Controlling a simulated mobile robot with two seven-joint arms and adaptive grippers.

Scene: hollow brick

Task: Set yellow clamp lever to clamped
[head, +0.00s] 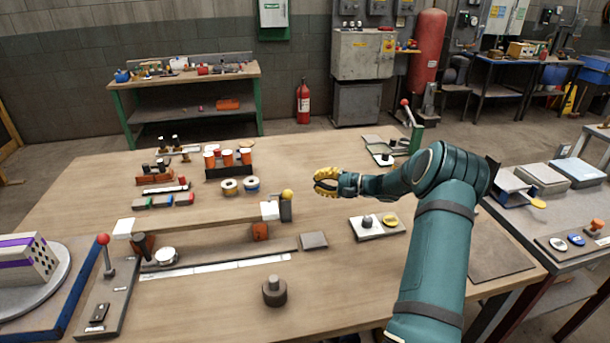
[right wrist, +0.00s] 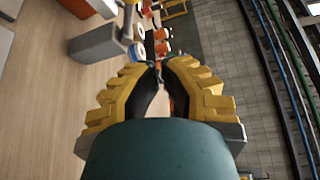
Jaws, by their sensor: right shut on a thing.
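The yellow clamp lever shows as a yellow ball knob (head: 288,194) on top of a grey post (head: 286,212), at the right end of a long wooden board. My left gripper is not in view.
A red-knobbed lever (head: 103,240) stands at the left. A dark weight (head: 274,291) stands at the front. Orange-topped cups (head: 228,157) and two rolls (head: 229,187) sit behind the board. A white plate with a grey knob (head: 367,221) lies right of it.

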